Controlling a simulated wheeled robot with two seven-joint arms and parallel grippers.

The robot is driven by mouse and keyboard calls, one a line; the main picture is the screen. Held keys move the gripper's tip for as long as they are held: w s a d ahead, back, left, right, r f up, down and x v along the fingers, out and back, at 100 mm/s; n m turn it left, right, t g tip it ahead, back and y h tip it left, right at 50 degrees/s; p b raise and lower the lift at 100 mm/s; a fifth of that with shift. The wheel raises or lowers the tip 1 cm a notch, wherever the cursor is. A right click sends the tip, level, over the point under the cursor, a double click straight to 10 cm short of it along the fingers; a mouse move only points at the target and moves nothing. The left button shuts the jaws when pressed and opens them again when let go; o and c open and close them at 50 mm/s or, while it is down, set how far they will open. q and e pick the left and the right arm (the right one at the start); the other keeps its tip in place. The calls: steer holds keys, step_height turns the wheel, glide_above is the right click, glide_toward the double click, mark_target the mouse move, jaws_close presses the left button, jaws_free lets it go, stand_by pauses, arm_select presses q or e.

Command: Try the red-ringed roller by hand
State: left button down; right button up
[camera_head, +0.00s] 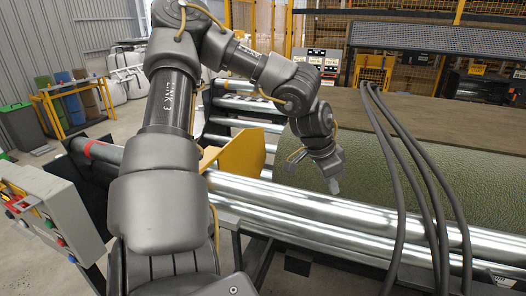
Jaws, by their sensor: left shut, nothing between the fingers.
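A red ring (90,147) circles the left end of a roller (109,154). My left arm hides the stretch just right of it. It appears to line up with the upper of the shiny chrome rollers (300,205) at the front of the machine, but I cannot tell for sure that they are one. My left gripper (335,186) is shut and empty. It points down just behind the chrome rollers, in front of the green turf roll (440,185), well to the right of the red ring. Whether its tip touches anything is unclear. My right gripper is out of view.
Dark hoses (415,165) hang across the turf and rollers on the right. A yellow bracket (236,153) stands near my forearm. A control box (50,210) with coloured buttons is at left. More rollers (240,122) lie behind.

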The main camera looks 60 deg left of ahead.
mark_target(331, 207)
arm_select(q)
steer(key=shift+f+b, duration=0.7)
steer(key=shift+b, duration=0.05)
stand_by(0.6)
steer(key=shift+s+d+f, duration=0.1)
steer(key=shift+s+d, duration=0.05)
steer(key=shift+s+d+f+b, duration=0.3)
steer(key=shift+s+d+b, duration=0.35)
steer(key=shift+s, duration=0.15)
steer(key=shift+s+d+f, duration=0.15)
steer(key=shift+s+f, duration=0.05)
steer(key=shift+s, duration=0.15)
steer(key=shift+r+p, duration=0.7)
steer(key=shift+r, duration=1.1)
steer(key=shift+w+r, duration=0.1)
steer(key=shift+r, duration=0.1)
